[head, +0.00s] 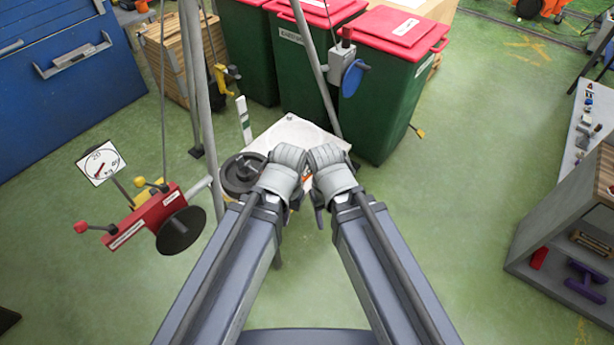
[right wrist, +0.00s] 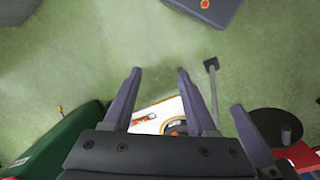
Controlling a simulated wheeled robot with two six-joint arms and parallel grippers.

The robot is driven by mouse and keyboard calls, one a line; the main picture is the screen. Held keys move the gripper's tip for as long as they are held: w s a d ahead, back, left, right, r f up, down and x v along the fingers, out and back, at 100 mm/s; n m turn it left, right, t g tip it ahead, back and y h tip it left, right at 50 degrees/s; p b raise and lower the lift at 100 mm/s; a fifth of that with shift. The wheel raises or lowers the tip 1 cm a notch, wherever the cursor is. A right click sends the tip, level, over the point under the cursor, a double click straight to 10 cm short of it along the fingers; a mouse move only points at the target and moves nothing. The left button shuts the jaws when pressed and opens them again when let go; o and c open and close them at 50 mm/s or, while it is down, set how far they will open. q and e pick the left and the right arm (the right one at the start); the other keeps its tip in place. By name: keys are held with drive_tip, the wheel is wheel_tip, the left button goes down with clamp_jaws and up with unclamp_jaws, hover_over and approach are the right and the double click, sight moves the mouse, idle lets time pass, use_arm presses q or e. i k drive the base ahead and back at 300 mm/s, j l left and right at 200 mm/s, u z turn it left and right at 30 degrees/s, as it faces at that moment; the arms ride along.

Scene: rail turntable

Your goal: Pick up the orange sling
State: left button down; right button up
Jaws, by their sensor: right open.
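A small patch of orange, likely the orange sling (head: 306,176), shows on a white tabletop (head: 292,128) between my two wrists in the head view; the rest is hidden. In the right wrist view an orange piece (right wrist: 142,118) lies on the white top, seen between the fingers. My right gripper (right wrist: 159,76) is open and empty, its fingers apart. In the head view my right gripper (head: 319,205) is just right of the orange patch, its fingers mostly hidden. My left gripper (head: 296,200) is close beside it on the left; its jaws are hidden by the wrist.
A black wheel (head: 240,174) is left of the left wrist. Grey poles (head: 200,110) rise there, near a red device (head: 148,220) with a dark disc. Green bins (head: 390,90) stand behind. A grey shelf (head: 560,225) is at right. Open green floor lies between.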

sight(307, 174)
drive_tip(key=i+l+u, duration=0.1)
drive_tip(key=l+u, duration=1)
drive_tip(key=l, duration=0.15)
